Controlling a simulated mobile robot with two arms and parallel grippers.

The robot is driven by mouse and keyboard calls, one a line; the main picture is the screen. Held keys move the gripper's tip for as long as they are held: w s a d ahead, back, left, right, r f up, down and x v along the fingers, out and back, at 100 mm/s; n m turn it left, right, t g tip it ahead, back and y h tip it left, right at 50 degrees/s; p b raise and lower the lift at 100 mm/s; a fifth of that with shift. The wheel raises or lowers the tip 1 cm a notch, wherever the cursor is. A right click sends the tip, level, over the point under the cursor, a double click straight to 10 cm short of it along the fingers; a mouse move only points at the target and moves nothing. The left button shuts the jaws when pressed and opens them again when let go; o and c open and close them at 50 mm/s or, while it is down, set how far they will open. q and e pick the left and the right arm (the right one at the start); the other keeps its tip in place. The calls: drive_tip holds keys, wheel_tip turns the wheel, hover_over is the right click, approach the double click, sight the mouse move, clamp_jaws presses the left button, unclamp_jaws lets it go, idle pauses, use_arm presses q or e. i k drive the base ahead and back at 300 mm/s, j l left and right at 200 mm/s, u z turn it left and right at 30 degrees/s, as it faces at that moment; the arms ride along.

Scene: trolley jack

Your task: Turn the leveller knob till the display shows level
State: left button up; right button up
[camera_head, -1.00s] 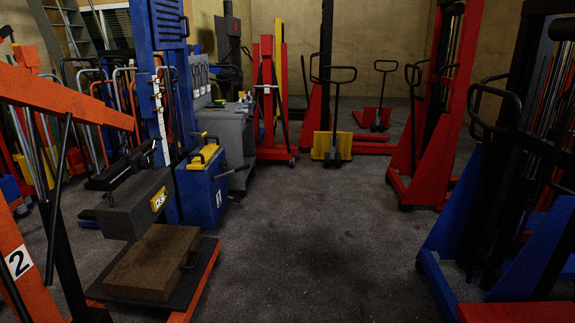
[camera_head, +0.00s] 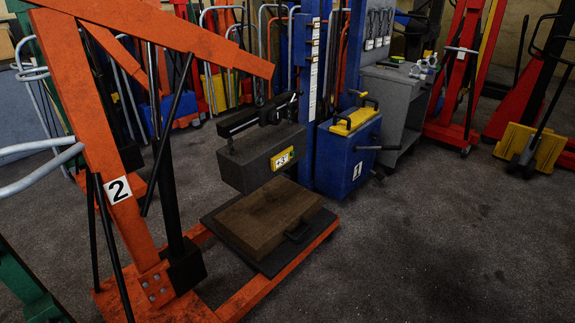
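A dark grey block (camera_head: 254,168) hangs or stands over a brown wooden block, below the boom tip of an orange crane (camera_head: 150,25) marked 2. A small yellow display (camera_head: 281,158) on the block's front seems to read about "+3"; the digits are small. A black bar with dark fittings (camera_head: 262,110) sits on top of the block and looks like the leveller. I cannot tell which part of it is the knob. Neither of my grippers is in view.
The brown wooden block (camera_head: 262,216) lies on a black plate (camera_head: 268,262) between the crane's orange legs. A blue box with a yellow top (camera_head: 350,160) stands close to its right. Dark floor (camera_head: 430,260) is open at the right front.

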sight(275, 117)
drive_tip(key=i+l+u, duration=0.15)
drive_tip(key=l, duration=0.25)
drive_tip(key=i+l+u, duration=0.1)
drive_tip(key=i+l, duration=0.25)
drive_tip(key=i+l+u, duration=0.15)
drive_tip(key=i+l, duration=0.2)
drive_tip(key=i+l+u, duration=0.1)
drive_tip(key=i+l, duration=0.2)
drive_tip(key=l, duration=0.15)
drive_tip(key=i+l+u, duration=0.1)
drive_tip(key=i+l, duration=0.2)
drive_tip(key=l, duration=0.15)
drive_tip(key=i+l+u, duration=0.1)
drive_tip(key=i+l, duration=0.2)
drive_tip(key=l, duration=0.15)
